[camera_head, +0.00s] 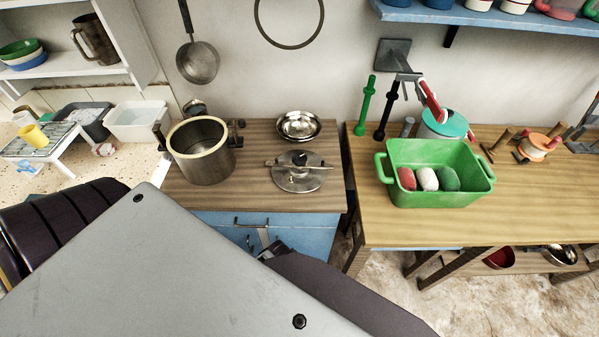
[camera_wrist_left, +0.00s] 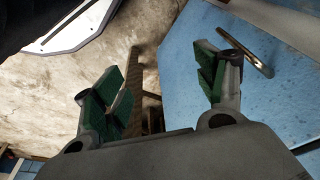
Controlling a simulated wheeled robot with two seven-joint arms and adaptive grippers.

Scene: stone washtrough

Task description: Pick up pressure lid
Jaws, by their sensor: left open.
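The pressure lid (camera_head: 299,178) is a round metal lid with a dark knob and a bar across it. It lies on the wooden top of the blue cabinet (camera_head: 310,232), right of an open metal pot (camera_head: 203,160). My left gripper (camera_wrist_left: 162,78) shows in the left wrist view with its green-padded fingers spread and nothing between them. It is near the blue cabinet front, beside a metal handle (camera_wrist_left: 258,50). The lid is not visible in the left wrist view. I cannot make out the left gripper clearly in the head view, and my right gripper does not show.
A shiny metal bowl (camera_head: 299,125) stands just behind the lid. To the right, a wooden table (camera_head: 400,228) bears a green tub (camera_head: 434,182) with several coloured items inside. A ladle (camera_head: 197,62) hangs on the wall. The cabinet top in front of the lid is clear.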

